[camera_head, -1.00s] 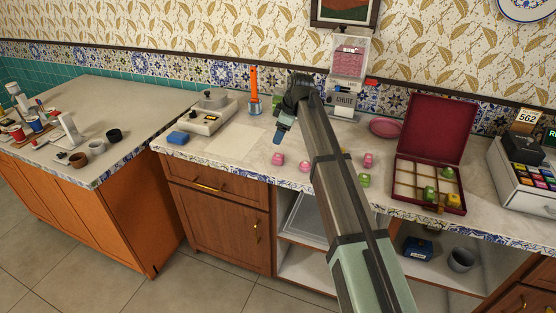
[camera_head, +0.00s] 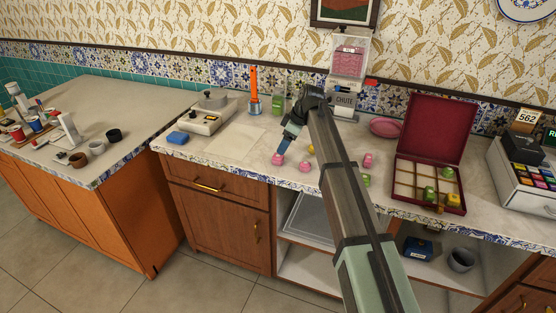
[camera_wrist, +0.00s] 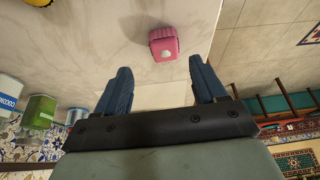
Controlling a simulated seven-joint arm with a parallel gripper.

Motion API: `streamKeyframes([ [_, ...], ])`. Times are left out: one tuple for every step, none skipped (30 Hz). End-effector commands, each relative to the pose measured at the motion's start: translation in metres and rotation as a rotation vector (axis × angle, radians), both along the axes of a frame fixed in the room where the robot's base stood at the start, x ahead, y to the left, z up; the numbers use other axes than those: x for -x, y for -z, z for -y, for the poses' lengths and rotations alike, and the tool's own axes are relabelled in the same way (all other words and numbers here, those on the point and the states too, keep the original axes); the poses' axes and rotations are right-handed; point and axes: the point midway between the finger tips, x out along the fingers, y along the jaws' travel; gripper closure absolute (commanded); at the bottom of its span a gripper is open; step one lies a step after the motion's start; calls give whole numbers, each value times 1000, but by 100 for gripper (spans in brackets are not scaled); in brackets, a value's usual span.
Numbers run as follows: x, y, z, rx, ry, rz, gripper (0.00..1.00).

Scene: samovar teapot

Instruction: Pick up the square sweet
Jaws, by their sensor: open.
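A pink sweet (camera_head: 278,159) lies on the counter at the left of the loose sweets. In the wrist view the pink sweet (camera_wrist: 164,43) has a squarish body with a ridged side, just beyond and between my fingertips. My gripper (camera_head: 286,151) is above and close to it in the head view. In the wrist view my gripper (camera_wrist: 160,75) has its two blue fingers apart with nothing between them. Another pink sweet (camera_head: 304,165) lies to the right, and a further pink one (camera_head: 368,160) is beyond my arm. Their exact shapes are too small to tell.
A yellow sweet (camera_head: 311,149) and a green sweet (camera_head: 364,180) lie near my arm. An open red box (camera_head: 402,186) with compartments holds green and yellow sweets. The chute dispenser (camera_head: 345,100) is behind.

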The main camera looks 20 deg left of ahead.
Motion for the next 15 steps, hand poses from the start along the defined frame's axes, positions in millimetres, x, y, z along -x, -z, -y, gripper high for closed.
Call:
streamKeyframes([
  [0, 2, -1, 0, 0, 0, 30],
  [0, 2, -1, 0, 0, 0, 30],
  [1, 3, -1, 0, 0, 0, 30],
  [1, 4, -2, 1, 0, 0, 30],
  [1, 6, -2, 1, 0, -1, 30],
  [2, 8, -3, 1, 0, -1, 30],
  [3, 11, -4, 1, 0, -1, 30],
  [4, 14, -5, 1, 0, -1, 30],
  [5, 18, -7, 1, 0, -1, 30],
  [6, 21, -9, 1, 0, -1, 30],
  [7, 24, -10, 1, 0, -1, 30],
  [9, 29, -12, 1, 0, -1, 30],
  [9, 33, -14, 1, 0, -1, 30],
  [9, 37, -16, 1, 0, -1, 30],
  [9, 42, -18, 1, 0, -1, 30],
])
